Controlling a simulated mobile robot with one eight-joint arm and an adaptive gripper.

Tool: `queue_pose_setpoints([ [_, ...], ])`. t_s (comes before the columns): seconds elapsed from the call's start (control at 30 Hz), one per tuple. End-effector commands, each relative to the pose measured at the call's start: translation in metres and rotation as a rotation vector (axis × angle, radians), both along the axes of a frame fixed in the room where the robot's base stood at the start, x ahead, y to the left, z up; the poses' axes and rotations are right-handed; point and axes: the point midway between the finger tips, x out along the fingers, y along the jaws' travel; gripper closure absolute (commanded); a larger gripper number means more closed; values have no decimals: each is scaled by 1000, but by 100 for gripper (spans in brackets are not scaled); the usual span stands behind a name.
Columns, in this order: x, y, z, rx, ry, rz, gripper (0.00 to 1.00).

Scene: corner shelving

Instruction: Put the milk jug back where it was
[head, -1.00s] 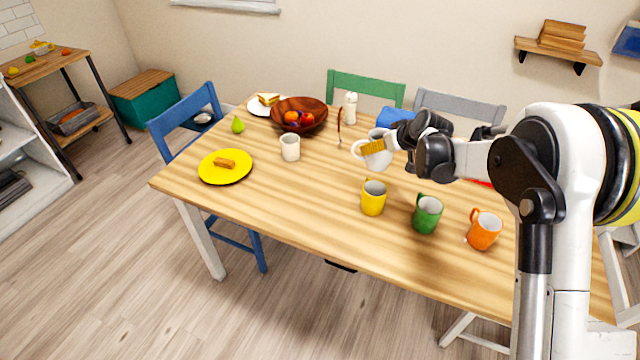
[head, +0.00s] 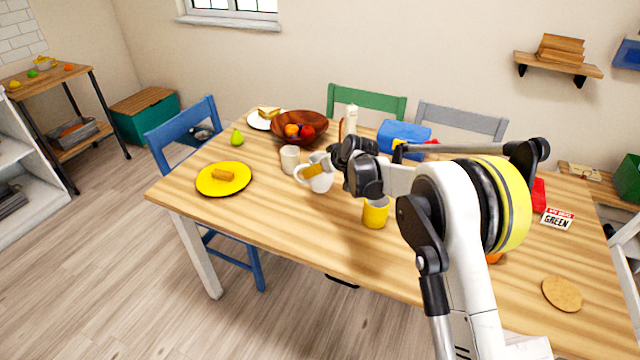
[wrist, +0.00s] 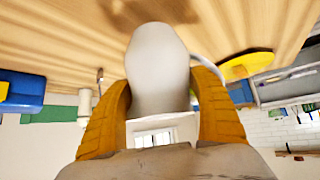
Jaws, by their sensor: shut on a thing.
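The white milk jug (head: 320,180) is in my gripper (head: 311,171), over the table (head: 270,225) between a cream mug and a yellow mug. Its handle side faces left in the head view. In the wrist view the jug (wrist: 157,70) fills the middle, with the orange fingers (wrist: 160,110) closed on either side of it. A shadow lies on the wood beyond it. I cannot tell exactly how far its base is from the tabletop.
The cream mug (head: 290,160) is close to the jug's left. The yellow mug (head: 376,213) stands to its right front. A yellow plate (head: 223,190), a fruit bowl (head: 318,121) and a white bottle (head: 351,119) stand around. The front left tabletop is clear. My arm hides the right-hand mugs.

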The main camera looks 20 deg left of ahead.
Motion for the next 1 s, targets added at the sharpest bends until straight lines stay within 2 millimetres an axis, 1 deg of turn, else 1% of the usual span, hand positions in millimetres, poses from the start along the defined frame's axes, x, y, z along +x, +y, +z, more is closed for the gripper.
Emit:
queue_pose_setpoints([
  [0.13, 0, 2, -8, 1, -1, -1, 69],
  [0.3, 0, 2, -35, 1, -1, -1, 69],
  [0.37, 0, 2, -41, 1, -1, -1, 69],
  [0.6, -1, 2, -40, 1, -1, -1, 69],
  [0.73, 0, 2, -44, 1, -1, -1, 69],
  [0.77, -1, 2, -45, 0, 1, -1, 25],
  [0.8, -1, 2, -44, 0, 1, -1, 12],
  [0.83, -1, 2, -44, 0, 1, -1, 3],
  [1.0, -1, 2, -44, 0, 1, -1, 3],
])
